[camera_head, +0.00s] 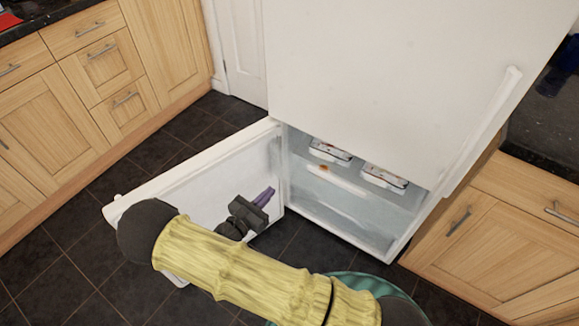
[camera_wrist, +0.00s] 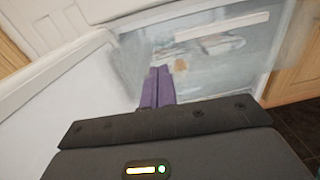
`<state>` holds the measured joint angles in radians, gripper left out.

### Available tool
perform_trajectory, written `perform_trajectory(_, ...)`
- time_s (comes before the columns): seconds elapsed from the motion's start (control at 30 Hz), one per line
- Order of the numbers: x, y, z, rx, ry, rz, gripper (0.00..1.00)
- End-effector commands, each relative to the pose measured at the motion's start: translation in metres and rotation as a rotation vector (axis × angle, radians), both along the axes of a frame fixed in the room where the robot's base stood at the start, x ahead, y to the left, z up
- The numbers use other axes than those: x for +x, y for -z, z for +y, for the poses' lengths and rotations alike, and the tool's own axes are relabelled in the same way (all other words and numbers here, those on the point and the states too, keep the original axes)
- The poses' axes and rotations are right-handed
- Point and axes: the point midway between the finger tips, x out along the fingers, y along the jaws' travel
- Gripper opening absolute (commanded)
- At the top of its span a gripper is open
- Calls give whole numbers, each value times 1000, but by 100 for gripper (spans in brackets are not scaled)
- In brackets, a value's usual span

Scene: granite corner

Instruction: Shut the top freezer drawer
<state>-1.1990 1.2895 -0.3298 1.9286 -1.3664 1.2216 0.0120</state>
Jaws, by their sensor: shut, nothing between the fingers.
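The white freezer compartment stands open, its door (camera_head: 215,178) swung out to the left. Inside, the top freezer drawer (camera_head: 337,179) has a clear front with a pale handle strip. Patterned packets (camera_head: 385,178) show above its front edge, and an orange-brown item lies near the left packet. How far the drawer sticks out is hard to tell. In the wrist view, the top drawer (camera_wrist: 222,36) lies beyond the fingers and looks hazy. My gripper (camera_head: 265,196) has purple fingers, shut and empty, in front of the compartment's left side, beside the open door. The closed fingers (camera_wrist: 157,86) point toward the drawer.
A lower clear drawer front (camera_head: 335,212) sits below. The upper fridge door (camera_head: 390,70) is shut. Wooden cabinets stand left (camera_head: 110,75) and right (camera_head: 480,235). Dark tiled floor (camera_head: 50,265) is free between the left cabinets and the freezer door.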

Motion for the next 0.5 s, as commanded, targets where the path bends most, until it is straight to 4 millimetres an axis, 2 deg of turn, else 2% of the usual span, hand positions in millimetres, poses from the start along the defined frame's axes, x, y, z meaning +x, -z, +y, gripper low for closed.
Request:
perform_trajectory(0.1, 1, 4, 12, -35, -53, -13, 0)
perform_trajectory(0.5, 4, 4, 9, -32, -52, -11, 0)
